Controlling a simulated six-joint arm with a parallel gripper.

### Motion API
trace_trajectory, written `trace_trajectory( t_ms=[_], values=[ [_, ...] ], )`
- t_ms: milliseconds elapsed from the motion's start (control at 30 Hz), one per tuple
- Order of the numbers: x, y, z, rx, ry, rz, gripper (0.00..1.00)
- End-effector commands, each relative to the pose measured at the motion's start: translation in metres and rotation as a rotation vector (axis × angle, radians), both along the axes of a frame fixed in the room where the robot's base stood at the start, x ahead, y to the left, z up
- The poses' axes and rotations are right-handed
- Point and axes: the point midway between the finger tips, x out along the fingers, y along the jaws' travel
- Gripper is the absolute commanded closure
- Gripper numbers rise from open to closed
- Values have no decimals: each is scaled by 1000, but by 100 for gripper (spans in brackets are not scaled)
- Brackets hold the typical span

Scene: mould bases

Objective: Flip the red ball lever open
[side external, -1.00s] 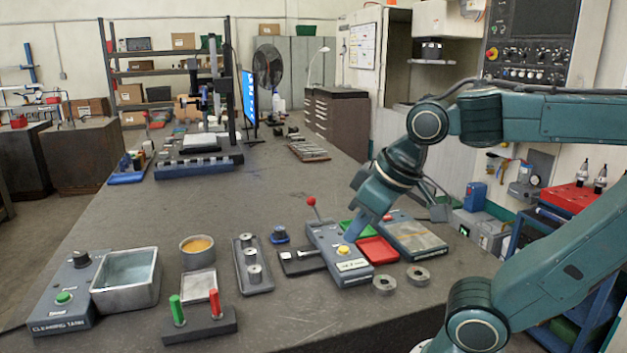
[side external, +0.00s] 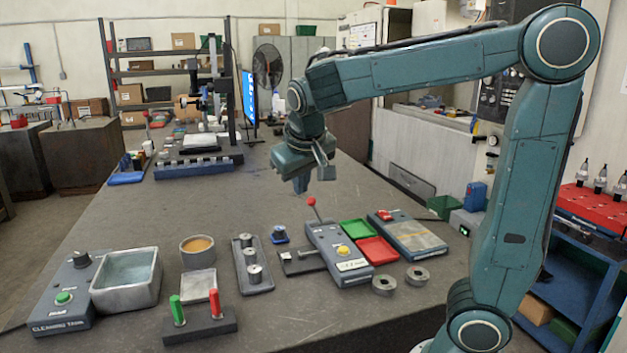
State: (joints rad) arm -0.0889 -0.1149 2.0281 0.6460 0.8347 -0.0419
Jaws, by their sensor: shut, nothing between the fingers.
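The red ball lever (side external: 311,201) stands up from the far end of a grey box (side external: 340,257) with a yellow button and a white label. Its thin rod leans slightly to the left, with the red ball on top. My gripper (side external: 301,188) hangs from the arm just above and slightly left of the red ball in the picture. It points downward and its fingers are together with nothing between them. Depth between the gripper and the ball is hard to judge, but they look apart.
Green (side external: 358,228) and red (side external: 378,250) trays and a grey plate unit (side external: 408,236) lie to the right of the box. Two metal rings (side external: 417,276) lie in front. A metal-post tray (side external: 252,264) and a cleaning tank (side external: 127,280) stand left.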

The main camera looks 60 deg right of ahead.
Motion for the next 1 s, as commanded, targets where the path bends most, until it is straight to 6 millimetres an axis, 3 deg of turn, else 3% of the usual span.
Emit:
trace_trajectory(
  t_ms=[600,1000],
  values=[
    [73,-25,-25,-171,60,-250,100],
    [90,-30,-36,-233,75,-329,100]
  ],
)
